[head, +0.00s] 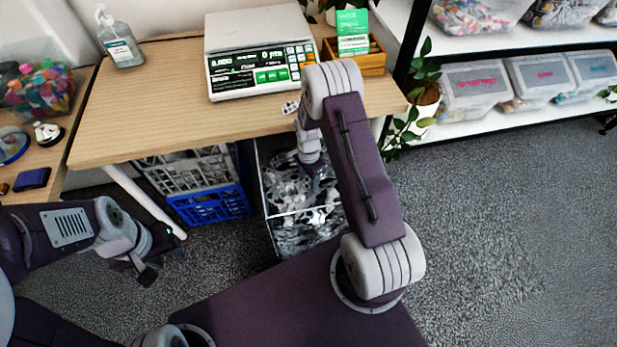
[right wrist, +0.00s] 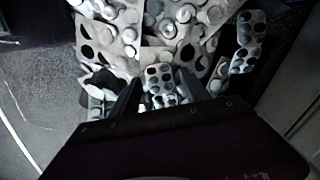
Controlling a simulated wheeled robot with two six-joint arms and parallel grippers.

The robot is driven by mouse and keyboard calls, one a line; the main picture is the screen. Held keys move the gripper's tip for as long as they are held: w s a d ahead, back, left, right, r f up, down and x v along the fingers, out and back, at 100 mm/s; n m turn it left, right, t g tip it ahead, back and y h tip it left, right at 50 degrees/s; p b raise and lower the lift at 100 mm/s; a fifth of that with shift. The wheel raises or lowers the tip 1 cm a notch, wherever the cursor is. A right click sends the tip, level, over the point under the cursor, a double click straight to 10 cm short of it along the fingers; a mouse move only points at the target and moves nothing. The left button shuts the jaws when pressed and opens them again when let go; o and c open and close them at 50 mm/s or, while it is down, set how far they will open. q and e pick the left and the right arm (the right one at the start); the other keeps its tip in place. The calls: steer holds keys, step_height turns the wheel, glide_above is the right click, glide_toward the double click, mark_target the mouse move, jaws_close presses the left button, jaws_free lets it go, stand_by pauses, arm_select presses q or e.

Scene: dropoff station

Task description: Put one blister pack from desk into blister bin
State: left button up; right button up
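The blister bin (head: 268,215) is a clear-walled container under the desk's front edge, filled with silvery blister packs. They fill much of the right wrist view too. One small blister pack (head: 290,107) lies on the desk (head: 180,110) at its front edge, beside my right arm. My right gripper reaches down over the bin; my arm mostly hides it in the head view. In the right wrist view my right gripper (right wrist: 159,78) has its fingers apart, with a blister pack (right wrist: 160,76) showing between them, apparently untouched. My left gripper (head: 160,266) is open and empty, low over the floor at left.
A scale (head: 262,72), a sanitizer bottle (head: 120,42) and a wooden tray (head: 372,62) with a green card stand on the desk. A blue and grey crate (head: 210,205) sits left of the bin. A potted plant (head: 424,108) and shelves (head: 480,122) are at right.

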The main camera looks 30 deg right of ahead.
mark_target(308, 181)
step_height(308, 181, up, 12)
steer(key=p, duration=0.4)
steer(key=s+a+r+n, duration=0.3)
steer(key=s+r+n, duration=0.2)
steer(key=s+n, duration=0.2)
steer(key=s+a+r+n+t, duration=0.1)
steer(key=s+a+r+n, duration=0.2)
steer(key=s+r+n, duration=0.2)
steer(key=s+n, duration=0.3)
steer(key=n, duration=0.1)
steer(key=shift+a, duration=0.35)
step_height(308, 181, up, 18)
steer(key=p, duration=1.7)
steer(key=shift+f, duration=0.25)
